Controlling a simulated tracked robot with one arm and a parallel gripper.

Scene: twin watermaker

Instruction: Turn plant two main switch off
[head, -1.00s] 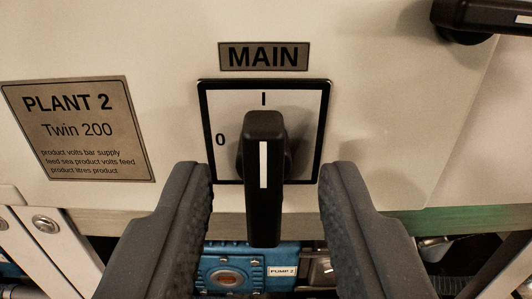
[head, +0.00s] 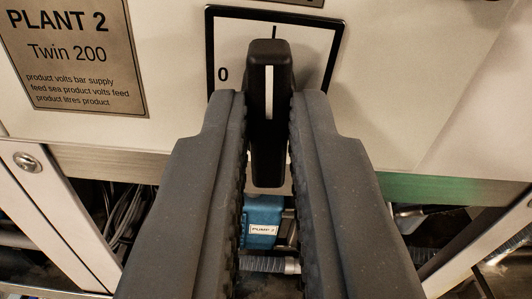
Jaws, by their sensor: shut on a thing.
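The main switch (head: 268,75) of plant two is a black lever handle with a white line, on a square plate (head: 222,25) with a black border. The handle stands upright, its white line toward the "I" mark at the top. The "0" mark is to the left of the handle. My gripper (head: 267,112) is shut on the handle, one ridged grey finger on each side. The fingers hide the lower part of the plate. The nameplate (head: 72,55) reading "PLANT 2 Twin 200" is at the upper left.
Below the panel's lower edge is an open space with a blue pump (head: 262,222) labelled "PUMP 2", hoses and cables. The panel right of the switch is clear.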

